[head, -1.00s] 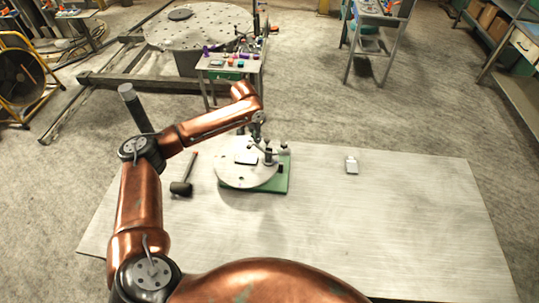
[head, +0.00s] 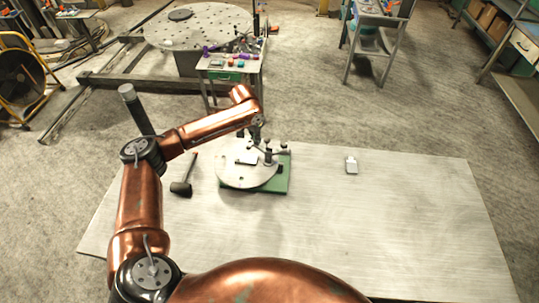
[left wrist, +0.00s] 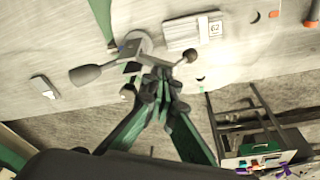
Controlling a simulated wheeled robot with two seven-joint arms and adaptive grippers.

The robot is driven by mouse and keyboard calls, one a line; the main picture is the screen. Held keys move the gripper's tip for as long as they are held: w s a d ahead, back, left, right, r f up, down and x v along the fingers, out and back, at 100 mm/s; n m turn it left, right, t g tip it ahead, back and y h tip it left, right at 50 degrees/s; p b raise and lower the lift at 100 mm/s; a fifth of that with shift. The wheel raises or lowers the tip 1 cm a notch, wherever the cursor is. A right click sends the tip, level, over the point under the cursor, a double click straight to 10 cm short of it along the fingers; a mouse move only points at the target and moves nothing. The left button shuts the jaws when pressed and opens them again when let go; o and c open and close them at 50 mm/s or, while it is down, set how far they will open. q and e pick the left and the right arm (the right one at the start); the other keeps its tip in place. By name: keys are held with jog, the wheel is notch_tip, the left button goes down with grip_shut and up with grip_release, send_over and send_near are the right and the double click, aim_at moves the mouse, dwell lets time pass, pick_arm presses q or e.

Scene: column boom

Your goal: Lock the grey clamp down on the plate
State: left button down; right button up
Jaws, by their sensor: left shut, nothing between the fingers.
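The round grey plate (head: 235,178) lies on a green base (head: 284,180) on the table, with a small labelled block (head: 246,158) on it. The grey clamp (head: 268,156) stands at the plate's right side. In the left wrist view the clamp (left wrist: 133,46) shows a grey handle (left wrist: 86,75) reaching left and a dark knob (left wrist: 190,56) at right. The block (left wrist: 193,33) bears the number 62. My left gripper (left wrist: 160,82) is shut and empty, close in front of the clamp. Its fingers hide part of the clamp; I cannot tell whether they touch it.
A dark mallet (head: 182,187) lies left of the plate. A small pale tag-like piece (head: 351,165) lies to the right. The table's (head: 400,225) right and front parts are clear. A small cart (head: 231,64) with coloured items stands beyond the table.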

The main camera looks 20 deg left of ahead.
pick_arm(q)
jog(key=shift+s+a+f, duration=0.1)
jog(key=shift+a+f, duration=0.05)
jog(key=shift+f, duration=0.6)
jog(key=shift+a+f, duration=0.15)
jog(key=shift+f, duration=0.6)
jog(key=shift+r, duration=0.15)
jog(key=p+v, duration=0.3)
jog(key=p, duration=0.1)
jog(key=w+p+v, duration=0.1)
jog(key=p+v, duration=0.2)
jog(key=p, duration=0.1)
jog(key=shift+w+d+r+p, duration=0.1)
jog(key=shift+d+r+p, duration=0.05)
jog(key=shift+r+p, duration=0.35)
